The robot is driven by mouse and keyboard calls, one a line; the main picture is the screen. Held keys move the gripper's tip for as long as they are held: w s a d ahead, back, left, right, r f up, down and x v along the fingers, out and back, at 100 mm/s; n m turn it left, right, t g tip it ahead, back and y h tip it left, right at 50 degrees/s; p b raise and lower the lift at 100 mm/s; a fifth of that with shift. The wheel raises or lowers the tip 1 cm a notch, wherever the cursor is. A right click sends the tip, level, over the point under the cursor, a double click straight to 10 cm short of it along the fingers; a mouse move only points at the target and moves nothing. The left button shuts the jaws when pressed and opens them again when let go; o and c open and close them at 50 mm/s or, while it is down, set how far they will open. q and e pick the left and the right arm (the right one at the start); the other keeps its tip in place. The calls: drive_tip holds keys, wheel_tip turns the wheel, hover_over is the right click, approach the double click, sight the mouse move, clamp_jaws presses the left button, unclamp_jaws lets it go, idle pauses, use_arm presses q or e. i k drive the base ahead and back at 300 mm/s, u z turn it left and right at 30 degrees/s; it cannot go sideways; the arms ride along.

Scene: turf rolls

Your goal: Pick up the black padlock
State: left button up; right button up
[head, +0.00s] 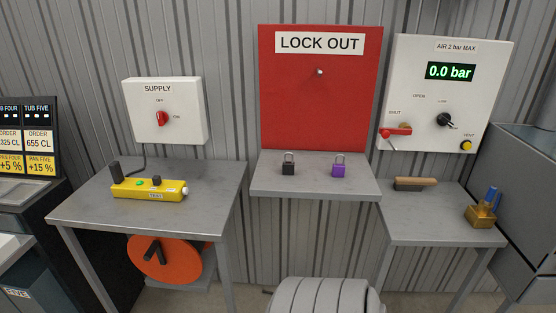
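The black padlock (288,168) stands upright on the grey shelf (315,189) below the red LOCK OUT board (319,100). Its shackle points up. A purple padlock (338,170) stands to its right on the same shelf, with a gap between them. Neither of my grippers shows in the head view, and nothing touches the black padlock.
A yellow control box (148,189) lies on the left table (85,211), below the white SUPPLY panel (163,108). A wooden-handled brush (415,184) and a brass block (481,214) are on the right table (430,228). The shelf around the padlocks is clear.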

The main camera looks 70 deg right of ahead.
sight(287, 167)
drive_tip(key=z, duration=0.5)
drive_tip(key=i, duration=0.85)
drive_tip(key=z, duration=0.75)
